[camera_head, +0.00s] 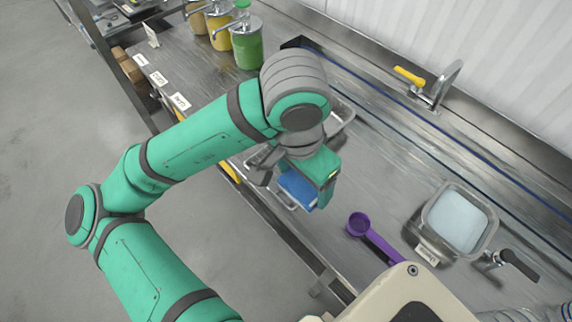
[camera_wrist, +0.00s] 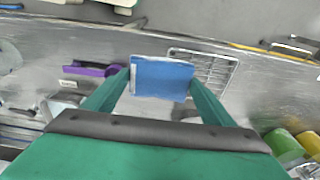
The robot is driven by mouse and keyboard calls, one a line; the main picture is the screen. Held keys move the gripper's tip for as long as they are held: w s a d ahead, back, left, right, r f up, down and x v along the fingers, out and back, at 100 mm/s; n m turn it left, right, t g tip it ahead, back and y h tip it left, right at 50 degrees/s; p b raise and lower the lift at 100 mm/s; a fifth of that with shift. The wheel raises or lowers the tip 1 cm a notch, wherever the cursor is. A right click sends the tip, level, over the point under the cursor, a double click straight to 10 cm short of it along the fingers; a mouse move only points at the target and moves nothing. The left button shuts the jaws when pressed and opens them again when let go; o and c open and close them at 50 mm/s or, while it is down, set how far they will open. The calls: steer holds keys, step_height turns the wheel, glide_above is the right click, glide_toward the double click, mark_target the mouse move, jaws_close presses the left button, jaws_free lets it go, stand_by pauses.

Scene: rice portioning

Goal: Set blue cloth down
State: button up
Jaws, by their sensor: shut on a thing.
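The blue cloth (camera_head: 296,189) is a flat, folded-looking blue piece between the fingers of my gripper (camera_head: 303,183). In the wrist view the cloth (camera_wrist: 162,78) spans the gap between the two green fingertips of my gripper (camera_wrist: 161,84), which are shut on it. It is above the front part of the steel counter (camera_head: 345,262), near a wire rack (camera_wrist: 222,70). My arm and gripper hide much of the counter under and behind the cloth in the head view. I cannot tell whether the cloth touches anything below.
A purple scoop (camera_head: 375,240) lies on the counter to the right of my gripper. A clear tub with pale contents (camera_head: 490,237) stands farther right. A green pump bottle (camera_head: 247,50) and a yellow one (camera_head: 219,32) stand at the back left. A faucet (camera_head: 440,88) is behind.

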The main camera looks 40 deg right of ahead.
steer(key=w+d+f, duration=0.1)
steer(key=w+f, duration=0.2)
steer(key=w, duration=0.1)
steer(key=w+d+f, duration=0.2)
steer(key=w, duration=0.1)
steer(key=w+d+f, duration=0.2)
steer(key=w+f, duration=0.1)
steer(key=w, duration=0.1)
steer(key=shift+w+f, duration=0.3)
steer(key=shift+f, duration=0.05)
steer(key=shift+w+d+f, duration=0.1)
steer(key=shift+w+f, duration=0.1)
steer(key=shift+f, duration=0.8)
steer(key=shift+w+d+f, duration=0.1)
steer(key=shift+w+f, duration=0.1)
steer(key=shift+f, duration=0.8)
steer(key=shift+f, duration=0.1)
steer(key=o, duration=0.9)
steer(key=shift+f, duration=0.1)
steer(key=r, duration=0.4)
steer(key=a+r, duration=0.1)
steer(key=r, duration=0.7)
steer(key=shift+s+a+r, duration=0.1)
steer(key=shift+a+r, duration=0.05)
steer(key=shift+a, duration=0.15)
steer(key=shift+d, duration=0.1)
